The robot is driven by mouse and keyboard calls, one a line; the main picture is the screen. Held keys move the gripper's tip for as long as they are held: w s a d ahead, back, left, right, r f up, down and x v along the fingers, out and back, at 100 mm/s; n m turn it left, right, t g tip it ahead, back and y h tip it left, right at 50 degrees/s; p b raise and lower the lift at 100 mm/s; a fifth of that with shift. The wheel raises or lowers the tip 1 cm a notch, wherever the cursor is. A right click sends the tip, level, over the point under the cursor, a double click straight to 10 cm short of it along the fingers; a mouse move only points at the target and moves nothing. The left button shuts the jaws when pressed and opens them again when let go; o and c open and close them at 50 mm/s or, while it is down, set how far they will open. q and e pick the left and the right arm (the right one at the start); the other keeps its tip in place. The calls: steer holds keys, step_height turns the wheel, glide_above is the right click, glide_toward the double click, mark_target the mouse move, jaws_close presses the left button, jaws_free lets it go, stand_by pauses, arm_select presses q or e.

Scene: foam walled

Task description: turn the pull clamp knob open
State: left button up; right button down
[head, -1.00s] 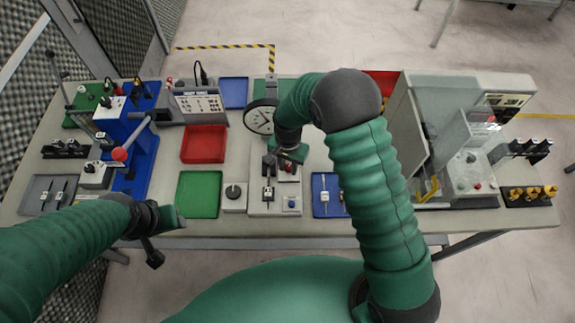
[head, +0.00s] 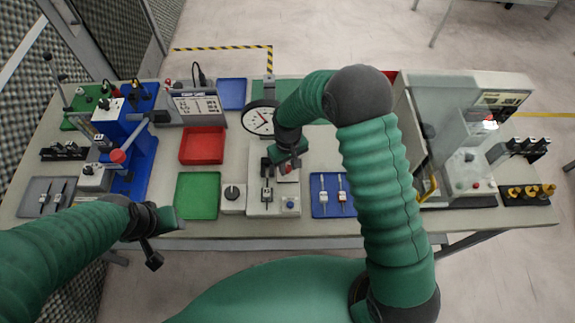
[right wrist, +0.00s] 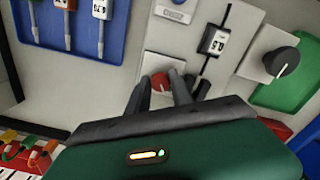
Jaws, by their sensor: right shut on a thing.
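The red knob (right wrist: 160,80) sits on a pale square plate of the grey test stand (right wrist: 185,42) in the right wrist view. A pale mark shows on its face. My right gripper (right wrist: 159,88) is shut on the knob, with one dark finger on each side. In the head view the gripper (head: 289,160) is over the stand (head: 259,207), below the round dial gauge (head: 261,118), and mostly hides the knob. A labelled specimen (head: 266,193) stands beside it on the stand. My left gripper (head: 153,259) hangs at the table's front edge, away from the stand; its jaws are unclear.
A black knob on a pale box (head: 233,198) and a green tray (head: 198,195) are left of the stand. A blue tray (head: 329,206) with labelled specimens is to its right. A red tray (head: 203,145) lies farther back. A large grey machine (head: 455,100) fills the right.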

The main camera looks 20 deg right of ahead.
mark_target(287, 167)
steer(key=shift+w+r+n, duration=0.2)
steer(key=shift+w+n, duration=0.1)
steer(key=shift+n, duration=0.7)
steer(key=c, duration=1.4)
jaws_free()
steer(key=shift+o, duration=1.3)
steer(key=shift+f, duration=0.2)
steer(key=shift+s, duration=0.1)
steer(key=shift+r, duration=0.1)
step_height(287, 167, up, 17)
steer(key=b, duration=0.2)
steer(key=shift+f, duration=0.2)
